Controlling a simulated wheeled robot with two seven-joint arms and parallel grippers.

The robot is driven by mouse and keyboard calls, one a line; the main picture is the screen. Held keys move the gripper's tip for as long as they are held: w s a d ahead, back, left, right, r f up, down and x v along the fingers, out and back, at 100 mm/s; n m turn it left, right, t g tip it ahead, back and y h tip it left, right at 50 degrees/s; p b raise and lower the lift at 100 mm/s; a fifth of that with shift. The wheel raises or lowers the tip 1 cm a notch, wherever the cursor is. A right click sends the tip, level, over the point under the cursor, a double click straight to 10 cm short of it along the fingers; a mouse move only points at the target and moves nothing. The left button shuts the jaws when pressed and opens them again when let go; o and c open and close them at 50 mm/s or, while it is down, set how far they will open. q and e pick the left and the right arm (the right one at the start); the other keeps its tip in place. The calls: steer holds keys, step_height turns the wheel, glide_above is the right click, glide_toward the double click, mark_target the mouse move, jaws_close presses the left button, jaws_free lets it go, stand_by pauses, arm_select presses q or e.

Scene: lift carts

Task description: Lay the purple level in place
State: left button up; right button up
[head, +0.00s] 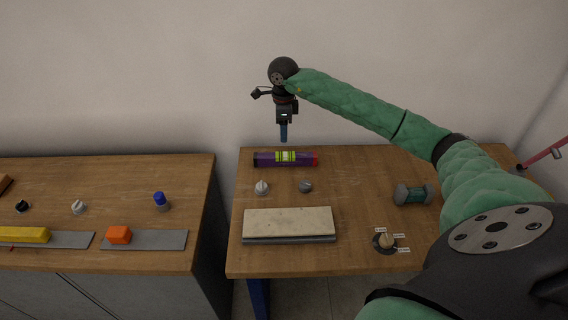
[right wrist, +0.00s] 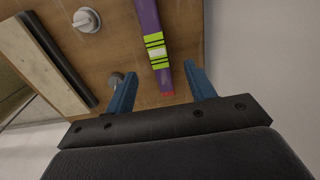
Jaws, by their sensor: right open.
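The purple level (head: 272,159) lies on the wooden table near its back edge, with a yellow-green vial section and a red right end. In the right wrist view the level (right wrist: 146,19) runs down between the two fingers, its red end nearest them. My right gripper (head: 283,140) is above the level, fingers pointing down and apart from it. In the right wrist view the right gripper (right wrist: 160,84) is open and empty. A cream stone slab (head: 289,221) on a dark base lies at the table's front. My left gripper is not in view.
Two grey knobs (head: 262,188) (head: 306,186) stand between level and slab. A gap separates this table from the left bench (head: 130,172), which holds several small objects.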

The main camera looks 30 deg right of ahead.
mark_target(285, 154)
step_height(285, 154, down, 4)
steer(key=b, duration=0.3)
steer(key=shift+s+r, duration=0.1)
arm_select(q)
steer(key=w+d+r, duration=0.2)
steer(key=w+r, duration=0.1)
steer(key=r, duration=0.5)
arm_select(e)
steer(key=shift+f, duration=0.25)
steer(key=shift+f+p, duration=0.6)
steer(key=shift+f, duration=0.55)
steer(key=f+p, duration=0.2)
steer(key=f, duration=0.1)
steer(key=shift+s+f+p, duration=0.3)
steer(key=shift+s+p, duration=0.05)
steer(key=shift+f, duration=0.75)
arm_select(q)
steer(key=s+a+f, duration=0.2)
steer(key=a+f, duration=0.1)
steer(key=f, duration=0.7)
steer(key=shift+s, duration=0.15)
arm_select(e)
steer(key=shift+d, duration=0.1)
steer(key=shift+c, duration=0.4)
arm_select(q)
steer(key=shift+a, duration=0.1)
arm_select(e)
jaws_close()
